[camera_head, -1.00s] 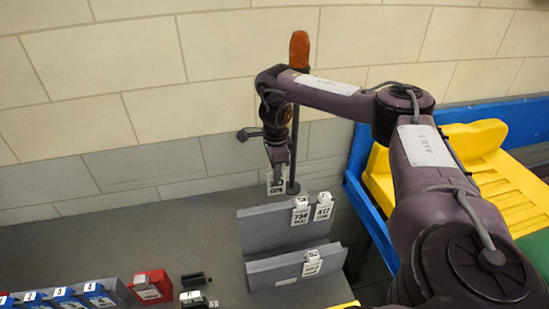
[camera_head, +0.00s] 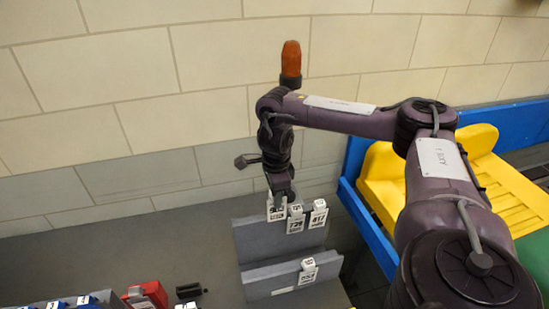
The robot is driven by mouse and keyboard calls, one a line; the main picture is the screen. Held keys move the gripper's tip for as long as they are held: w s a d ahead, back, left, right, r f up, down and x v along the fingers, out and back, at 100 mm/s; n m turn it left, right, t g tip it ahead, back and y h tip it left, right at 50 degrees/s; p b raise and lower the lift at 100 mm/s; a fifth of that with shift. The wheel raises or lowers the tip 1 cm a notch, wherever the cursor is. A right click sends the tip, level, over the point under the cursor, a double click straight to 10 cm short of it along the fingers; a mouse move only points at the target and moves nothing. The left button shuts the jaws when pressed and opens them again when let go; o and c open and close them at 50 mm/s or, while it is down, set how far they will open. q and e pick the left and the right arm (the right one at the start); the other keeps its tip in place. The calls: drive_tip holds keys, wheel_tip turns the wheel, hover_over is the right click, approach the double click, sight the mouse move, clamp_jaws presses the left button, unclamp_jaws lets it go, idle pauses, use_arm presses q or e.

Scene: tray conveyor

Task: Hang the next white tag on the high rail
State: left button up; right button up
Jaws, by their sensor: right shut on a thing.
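My right gripper (camera_head: 279,198) is shut on a white tag (camera_head: 277,213), just left of two other white tags. Those tags, one marked 728 (camera_head: 295,219) and one marked 417 (camera_head: 318,214), hang on the high rail (camera_head: 258,238), the taller grey panel at the back. The held tag is at the upper edge of this rail; I cannot tell whether it touches it. Another white tag (camera_head: 307,271) hangs on the lower rail (camera_head: 270,281) in front. My left gripper is not in view.
A red box (camera_head: 149,294), a small black object (camera_head: 191,290) and blue bins (camera_head: 85,302) stand at the front left. The grey table (camera_head: 130,250) is clear behind them. An orange lamp (camera_head: 290,59) stands behind my arm. Yellow trays (camera_head: 490,160) in a blue frame (camera_head: 355,185) are at right.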

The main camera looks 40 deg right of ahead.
sight(276, 215)
drive_tip(key=shift+f, duration=1.6)
wheel_tip(276, 215, down, 3)
drive_tip(key=shift+r+b, duration=0.2)
drive_tip(key=shift+b, duration=1.05)
drive_tip(key=shift+w+f+b, duration=0.1)
drive_tip(key=shift+f+b, duration=0.8)
drive_tip(key=shift+f, duration=0.6)
drive_tip(key=o, duration=1)
drive_tip(key=shift+o, duration=0.2)
